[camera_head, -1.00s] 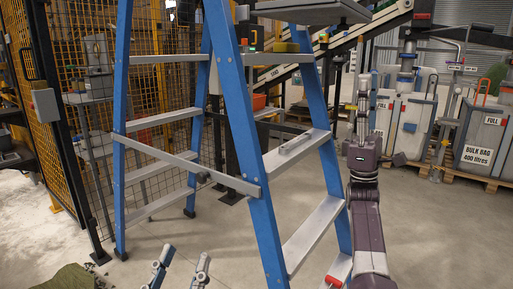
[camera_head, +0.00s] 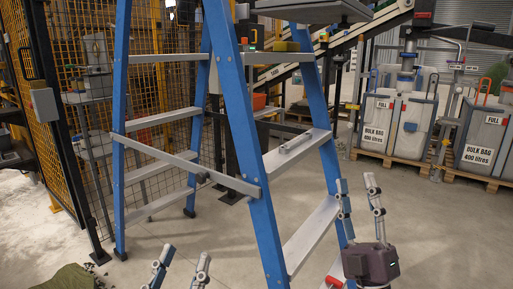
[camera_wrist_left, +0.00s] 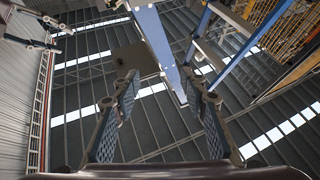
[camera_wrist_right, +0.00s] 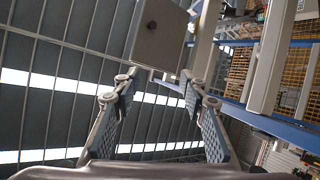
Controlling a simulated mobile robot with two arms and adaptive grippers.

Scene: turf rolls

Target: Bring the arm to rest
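My left gripper (camera_head: 181,262) shows at the bottom edge of the head view, its two fingers pointing up, apart and with nothing between them. In the left wrist view its fingers (camera_wrist_left: 161,82) are also spread and empty. My right gripper (camera_head: 357,184) points up beside the right foot of the blue ladder, its fingers apart and empty. In the right wrist view the fingers (camera_wrist_right: 158,82) are open with only the background between them. Most of both arms is out of the head view.
A blue stepladder (camera_head: 262,215) with grey treads stands close in front, between and beyond my grippers. A red item (camera_head: 333,281) sits low on it. A yellow mesh fence (camera_head: 165,90) is behind. Bulk bags (camera_head: 398,125) stand on pallets at right. Floor right of the ladder is clear.

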